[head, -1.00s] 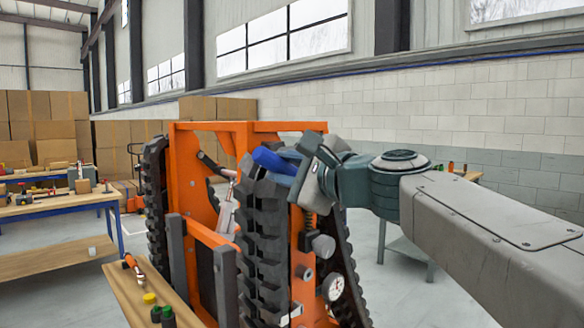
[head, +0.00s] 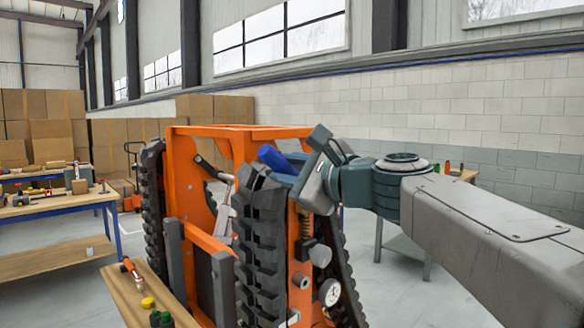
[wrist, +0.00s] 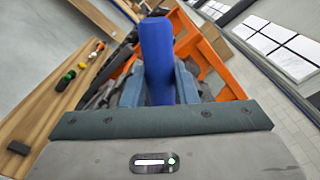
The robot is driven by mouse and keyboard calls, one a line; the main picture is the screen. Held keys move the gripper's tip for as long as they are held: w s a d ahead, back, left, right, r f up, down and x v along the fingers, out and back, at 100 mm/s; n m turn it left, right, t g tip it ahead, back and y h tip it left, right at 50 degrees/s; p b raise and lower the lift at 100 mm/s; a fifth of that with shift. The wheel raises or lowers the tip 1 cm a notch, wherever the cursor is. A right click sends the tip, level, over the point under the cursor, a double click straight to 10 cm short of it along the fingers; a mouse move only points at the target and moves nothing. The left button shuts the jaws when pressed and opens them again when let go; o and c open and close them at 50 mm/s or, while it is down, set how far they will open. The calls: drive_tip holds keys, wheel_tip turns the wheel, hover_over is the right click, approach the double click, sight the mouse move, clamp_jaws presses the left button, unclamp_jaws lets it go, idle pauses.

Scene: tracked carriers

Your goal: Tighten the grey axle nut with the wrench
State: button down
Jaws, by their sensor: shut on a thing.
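My gripper (head: 292,168) is shut on a blue handle (head: 274,160), which I take to be the wrench's. In the wrist view the blue handle (wrist: 157,60) stands up between the two fingers. The wrench's head is hidden. The gripper is at the upper part of the orange tracked carrier (head: 206,134), just above and right of its near black track (head: 262,230).
A wooden bench (head: 128,290) with a hammer and colored caps is at the front left. Another workbench (head: 60,206) stands behind it. Open floor lies between.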

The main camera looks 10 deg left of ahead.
drive_tip(key=shift+w+d+r, duration=0.1)
drive_tip(key=shift+r, duration=0.1)
drive_tip(key=shift+w+d+r+m+p, duration=0.4)
drive_tip(key=shift+r+m+p, duration=0.25)
drive_tip(key=shift+p, duration=0.3)
drive_tip(key=shift+a+f, duration=0.1)
drive_tip(key=shift+w+d+r+m+p, duration=0.35)
drive_tip(key=shift+w+r+m+p, duration=0.25)
drive_tip(key=shift+p, duration=0.35)
drive_tip(key=shift+s, duration=0.1)
drive_tip(key=shift+w+d+r+m+p, duration=0.35)
drive_tip(key=shift+w+d+m+p, duration=0.15)
drive_tip(key=shift+p, duration=0.4)
drive_tip(key=shift+s+a+f+n+b, duration=0.25)
drive_tip(key=shift+s+a+b, duration=0.05)
drive_tip(key=shift+b, duration=0.35)
